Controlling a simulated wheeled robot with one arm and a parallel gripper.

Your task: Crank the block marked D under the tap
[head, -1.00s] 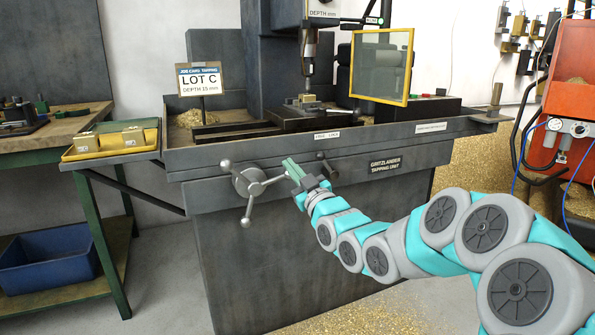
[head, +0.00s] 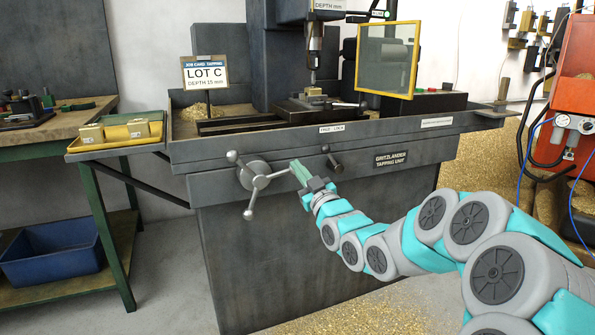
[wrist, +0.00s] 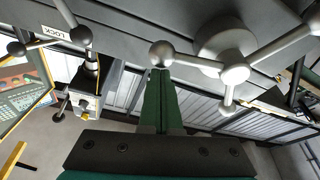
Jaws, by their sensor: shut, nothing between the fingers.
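A small brass block (head: 315,91) sits in the vise (head: 300,107) below the tap spindle (head: 314,55); a small gap seems to separate tap and block. Its letter is too small to read. The three-armed crank wheel (head: 257,174) is on the front of the machine, with ball knobs on its arms. My gripper (head: 298,170) is shut and empty, its green fingers at the wheel's right-hand knob. In the wrist view the fingertips (wrist: 160,74) meet the underside of a ball knob (wrist: 162,53); whether they touch is unclear.
A lock lever (head: 333,160) stands just right of my gripper. A yellow tray (head: 80,146) at left holds two brass blocks (head: 138,127). The card (head: 205,77) reads LOT C, depth 15 mm. A yellow-framed guard (head: 387,60) stands right of the spindle.

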